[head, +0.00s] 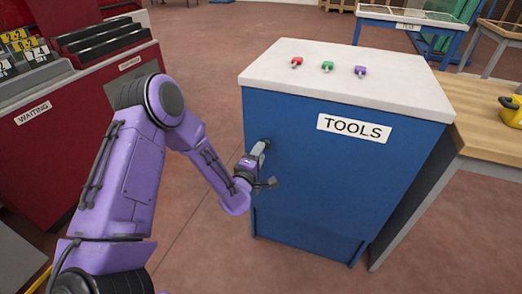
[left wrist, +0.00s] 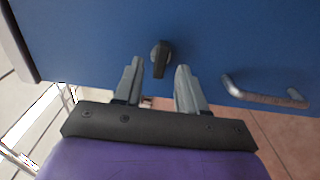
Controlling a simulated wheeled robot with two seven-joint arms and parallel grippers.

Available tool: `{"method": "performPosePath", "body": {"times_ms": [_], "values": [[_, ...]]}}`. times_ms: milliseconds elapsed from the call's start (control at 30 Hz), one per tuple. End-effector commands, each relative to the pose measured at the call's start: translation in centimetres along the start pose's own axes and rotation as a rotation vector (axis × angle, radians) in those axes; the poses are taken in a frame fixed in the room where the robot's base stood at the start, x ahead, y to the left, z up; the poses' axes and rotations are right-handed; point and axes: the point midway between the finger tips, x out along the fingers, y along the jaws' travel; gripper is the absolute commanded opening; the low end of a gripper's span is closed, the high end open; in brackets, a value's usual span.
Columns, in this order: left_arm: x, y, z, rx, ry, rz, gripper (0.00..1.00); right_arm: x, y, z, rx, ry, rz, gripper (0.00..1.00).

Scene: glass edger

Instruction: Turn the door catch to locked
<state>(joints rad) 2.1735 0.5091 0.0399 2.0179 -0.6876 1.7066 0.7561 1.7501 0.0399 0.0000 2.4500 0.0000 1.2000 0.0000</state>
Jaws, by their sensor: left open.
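The door catch is a small dark knob (left wrist: 161,58) on the blue face of the tools cabinet (head: 335,175). In the left wrist view its lever part points toward the gripper, between and slightly beyond the fingertips. My left gripper (head: 266,162) is at the left part of the cabinet front. In the left wrist view the left gripper (left wrist: 158,72) is open, with a finger on each side of the catch and gaps showing. Whether it touches the catch I cannot tell. In the head view the gripper hides the catch. My right gripper is not in view.
A silver bar handle (left wrist: 265,93) is on the cabinet front, right of the fingers in the wrist view. Red, green and purple small items (head: 328,66) sit on the cabinet's white top. A wooden bench (head: 490,130) stands right; a red rack (head: 80,100) stands left.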

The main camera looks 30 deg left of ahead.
Motion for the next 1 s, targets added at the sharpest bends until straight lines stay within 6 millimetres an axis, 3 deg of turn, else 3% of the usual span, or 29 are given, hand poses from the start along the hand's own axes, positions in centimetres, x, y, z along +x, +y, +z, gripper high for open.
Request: {"method": "performPosePath", "body": {"times_ms": [133,400,433,533,567,1000], "values": [[1.6,-0.1,0.0,0.001,0.000,-0.001,0.40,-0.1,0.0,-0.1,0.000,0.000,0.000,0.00],[2.0,-0.1,0.0,0.002,-0.001,-0.003,0.40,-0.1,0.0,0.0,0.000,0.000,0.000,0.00],[2.0,-0.1,0.0,0.002,-0.001,-0.003,0.37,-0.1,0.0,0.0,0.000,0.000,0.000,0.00],[2.0,-0.1,0.0,0.002,-0.001,-0.003,0.05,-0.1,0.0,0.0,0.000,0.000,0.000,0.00],[2.0,-0.1,0.0,0.002,-0.001,-0.003,0.00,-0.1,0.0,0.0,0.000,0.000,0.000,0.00],[1.9,-0.1,0.1,0.064,-0.001,-0.003,0.00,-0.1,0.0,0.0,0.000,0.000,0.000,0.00]]}}
